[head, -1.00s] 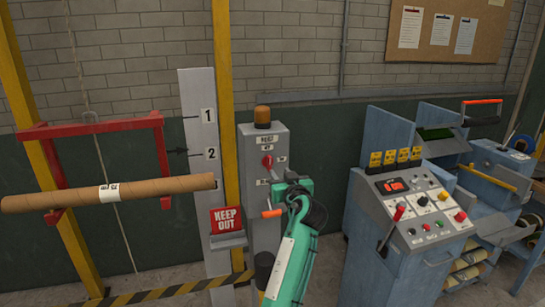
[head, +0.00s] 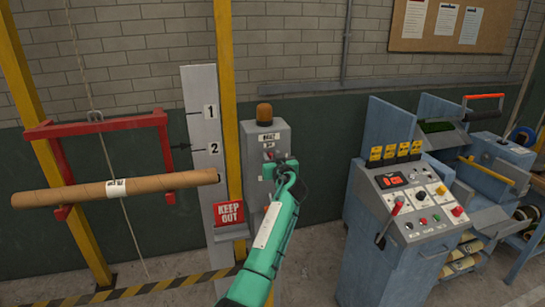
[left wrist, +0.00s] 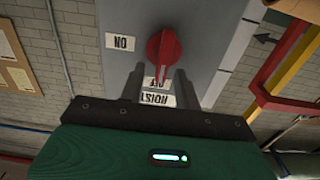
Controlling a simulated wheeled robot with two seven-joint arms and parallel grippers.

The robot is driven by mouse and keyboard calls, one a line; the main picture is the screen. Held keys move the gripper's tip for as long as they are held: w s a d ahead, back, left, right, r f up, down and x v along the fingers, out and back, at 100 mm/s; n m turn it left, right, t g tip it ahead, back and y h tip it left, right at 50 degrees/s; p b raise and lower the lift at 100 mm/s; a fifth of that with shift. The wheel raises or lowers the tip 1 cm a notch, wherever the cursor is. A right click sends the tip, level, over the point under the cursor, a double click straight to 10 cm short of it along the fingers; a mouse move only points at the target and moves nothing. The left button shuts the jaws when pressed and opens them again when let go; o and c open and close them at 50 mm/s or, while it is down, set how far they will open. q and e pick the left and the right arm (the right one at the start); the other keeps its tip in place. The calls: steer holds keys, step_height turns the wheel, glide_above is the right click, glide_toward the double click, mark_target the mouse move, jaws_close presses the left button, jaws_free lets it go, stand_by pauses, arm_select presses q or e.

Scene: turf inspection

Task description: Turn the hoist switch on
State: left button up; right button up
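The knob's handle points toward the partly covered OFF label (left wrist: 158,82), by the HOIST label (left wrist: 156,100); the ON label (left wrist: 120,42) is to the left there. My left gripper (left wrist: 160,70) is open, its fingertips apart on either side of the knob's handle end. My right gripper is out of view.
A red KEEP OUT sign (head: 228,213) stands left of the box. A cardboard tube (head: 160,183) rests on a red hoist frame (head: 105,124). A blue control console (head: 400,225) stands to the right.

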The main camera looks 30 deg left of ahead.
arm_select(q)
steer(key=shift+c, duration=0.2)
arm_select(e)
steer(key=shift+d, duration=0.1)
arm_select(q)
jaws_close()
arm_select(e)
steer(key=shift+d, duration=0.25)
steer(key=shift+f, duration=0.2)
arm_select(q)
steer(key=m+b, duration=0.1)
steer(key=m, duration=0.5)
steer(key=w+d+f+m+b, duration=0.1)
steer(key=m, duration=0.5)
steer(key=f+m+b, duration=0.1)
steer(key=m, duration=0.5)
steer(key=shift+w+d+f, duration=0.25)
steer(key=shift+w+d, duration=0.05)
steer(key=shift+w, duration=0.1)
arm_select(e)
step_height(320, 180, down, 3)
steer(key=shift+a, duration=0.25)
